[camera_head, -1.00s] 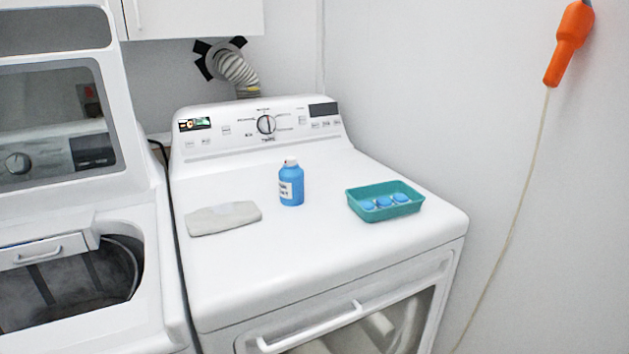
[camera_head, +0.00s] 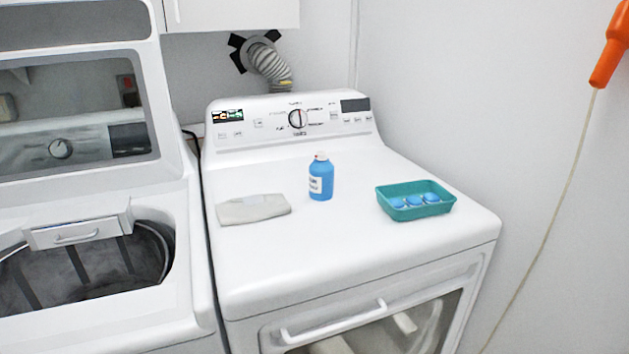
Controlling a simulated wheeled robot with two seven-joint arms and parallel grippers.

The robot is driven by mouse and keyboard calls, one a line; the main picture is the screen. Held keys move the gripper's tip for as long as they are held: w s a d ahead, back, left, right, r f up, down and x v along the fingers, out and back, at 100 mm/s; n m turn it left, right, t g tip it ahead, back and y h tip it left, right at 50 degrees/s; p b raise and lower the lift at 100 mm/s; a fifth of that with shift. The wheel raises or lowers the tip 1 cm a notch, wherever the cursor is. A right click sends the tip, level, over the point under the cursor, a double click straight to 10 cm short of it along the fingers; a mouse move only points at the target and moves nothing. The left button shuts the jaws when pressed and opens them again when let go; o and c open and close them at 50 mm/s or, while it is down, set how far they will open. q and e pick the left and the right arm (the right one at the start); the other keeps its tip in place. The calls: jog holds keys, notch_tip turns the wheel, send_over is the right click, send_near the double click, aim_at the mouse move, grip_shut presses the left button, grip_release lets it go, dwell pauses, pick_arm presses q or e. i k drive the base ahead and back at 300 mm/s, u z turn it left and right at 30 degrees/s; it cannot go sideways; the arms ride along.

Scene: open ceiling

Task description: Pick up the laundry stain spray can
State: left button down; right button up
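The laundry stain spray can (camera_head: 321,178) is a small blue container with a white top and a pale label. It stands upright on the middle of the white dryer top (camera_head: 330,240), in front of the control panel. Nothing touches it. Neither of my grippers shows in the head view.
A grey-white folded cloth (camera_head: 252,208) lies left of the can. A teal tray (camera_head: 416,212) with blue round pieces sits to its right. An open washer (camera_head: 90,240) stands at left. A wall closes the right side. The dryer's front top is clear.

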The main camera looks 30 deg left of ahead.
aim_at(321, 173)
jog(key=z, duration=0.6)
jog(key=i, duration=0.5)
jog(key=u, duration=1.7)
